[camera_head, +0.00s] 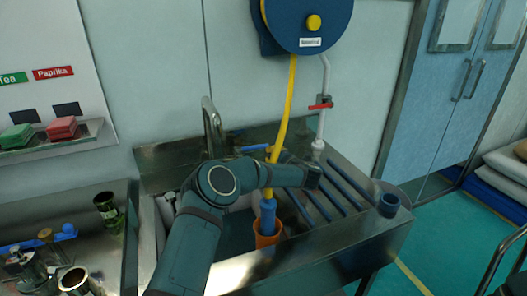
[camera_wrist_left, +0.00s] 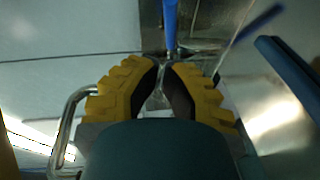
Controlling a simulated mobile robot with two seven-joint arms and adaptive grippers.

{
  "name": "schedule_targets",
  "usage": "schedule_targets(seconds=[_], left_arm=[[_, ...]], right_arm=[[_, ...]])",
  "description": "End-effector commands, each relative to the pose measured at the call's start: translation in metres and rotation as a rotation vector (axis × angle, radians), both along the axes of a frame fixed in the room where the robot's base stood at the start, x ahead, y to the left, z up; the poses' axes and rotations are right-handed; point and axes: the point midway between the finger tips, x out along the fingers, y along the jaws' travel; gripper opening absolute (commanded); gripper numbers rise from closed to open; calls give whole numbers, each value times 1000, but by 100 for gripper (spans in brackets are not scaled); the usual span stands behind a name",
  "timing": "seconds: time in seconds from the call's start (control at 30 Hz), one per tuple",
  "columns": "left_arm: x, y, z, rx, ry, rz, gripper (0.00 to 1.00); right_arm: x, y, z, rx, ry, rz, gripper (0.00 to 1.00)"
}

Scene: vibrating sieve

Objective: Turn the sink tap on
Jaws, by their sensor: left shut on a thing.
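The sink's curved metal spout (camera_head: 211,115) rises at the back of the sink. A blue tap lever (camera_head: 254,148) sticks out to its right. My left gripper (camera_head: 273,152) is mostly hidden behind my own forearm in the head view. In the left wrist view, its yellow-padded fingers (camera_wrist_left: 164,68) are close together at the base of the blue lever (camera_wrist_left: 170,25), shut on it. A bent metal tube (camera_wrist_left: 72,115), probably the spout, shows to their left. I see no water running. My right gripper is out of view.
A yellow hose (camera_head: 289,100) hangs from a blue reel (camera_head: 308,20) close to my arm, above a blue nozzle (camera_head: 268,212) in an orange cup (camera_head: 267,240). A red-handled valve (camera_head: 320,105) is on a white pipe. Blue bars (camera_head: 345,183) lie on the drainboard.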

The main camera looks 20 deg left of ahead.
Motion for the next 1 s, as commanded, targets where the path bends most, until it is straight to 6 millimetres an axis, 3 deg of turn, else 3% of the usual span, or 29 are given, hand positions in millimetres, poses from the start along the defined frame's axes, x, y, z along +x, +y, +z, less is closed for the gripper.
schedule_targets(seconds=[0.1, 0.3, 0.87, 1.0], left_arm=[[-8, -21, 5, 0, -1, -3, 0], [-16, -39, 7, 1, -1, -1, 0], [-18, -42, 7, -1, -1, 0, 0], [-18, -42, 20, -1, -1, 0, 0]], right_arm=[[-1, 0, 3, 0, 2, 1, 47], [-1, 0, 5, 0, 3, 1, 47], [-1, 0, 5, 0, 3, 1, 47], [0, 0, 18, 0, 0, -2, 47]])
